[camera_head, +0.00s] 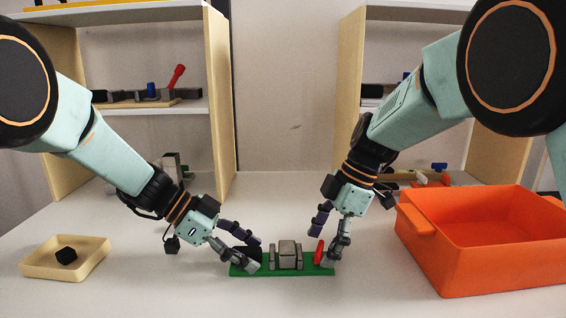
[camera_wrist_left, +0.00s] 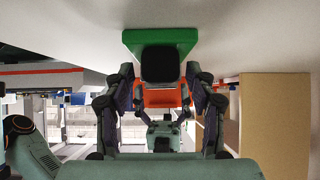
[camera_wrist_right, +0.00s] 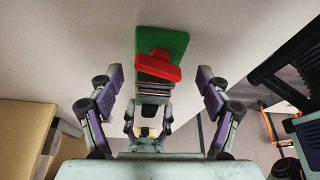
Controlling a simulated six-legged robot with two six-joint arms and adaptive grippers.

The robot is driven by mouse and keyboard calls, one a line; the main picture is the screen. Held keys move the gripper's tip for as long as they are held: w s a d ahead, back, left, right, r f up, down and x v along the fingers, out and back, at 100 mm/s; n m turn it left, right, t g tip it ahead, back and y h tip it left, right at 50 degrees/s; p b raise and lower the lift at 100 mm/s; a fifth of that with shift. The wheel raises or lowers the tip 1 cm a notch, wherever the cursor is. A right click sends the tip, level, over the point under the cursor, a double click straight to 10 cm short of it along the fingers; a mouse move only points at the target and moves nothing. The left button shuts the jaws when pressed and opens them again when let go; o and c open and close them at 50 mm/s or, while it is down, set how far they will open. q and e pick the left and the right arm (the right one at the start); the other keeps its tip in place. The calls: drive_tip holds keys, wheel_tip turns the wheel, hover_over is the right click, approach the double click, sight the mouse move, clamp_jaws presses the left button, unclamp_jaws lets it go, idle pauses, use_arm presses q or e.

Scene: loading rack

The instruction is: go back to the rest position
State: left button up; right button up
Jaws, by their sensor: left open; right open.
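A green base (camera_head: 285,272) lies on the table at the centre front, with a grey block (camera_head: 287,254) in the middle of it. A red piece (camera_head: 319,252) stands at its right end; the right wrist view also shows the red piece (camera_wrist_right: 157,66). A black block (camera_wrist_left: 160,64) sits at the base's left end in the left wrist view, mostly hidden by fingers in the head view. My left gripper (camera_head: 249,255) is open, its fingers either side of the black block. My right gripper (camera_head: 323,246) is open, its fingers either side of the red piece, with gaps showing.
A cream tray (camera_head: 88,262) with a black cube (camera_head: 66,255) stands at the left. An orange crate (camera_head: 480,262) stands at the right, close to my right arm. Wooden shelves (camera_head: 218,100) holding several parts stand at the back. The table between tray and base is clear.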

drive_tip(key=n+g, duration=0.1)
drive_tip(key=n, duration=0.2)
drive_tip(key=shift+w+a, duration=0.1)
drive_tip(key=shift+w, duration=0.05)
drive_tip(key=shift+n+h, duration=0.3)
drive_tip(key=shift+r, duration=0.1)
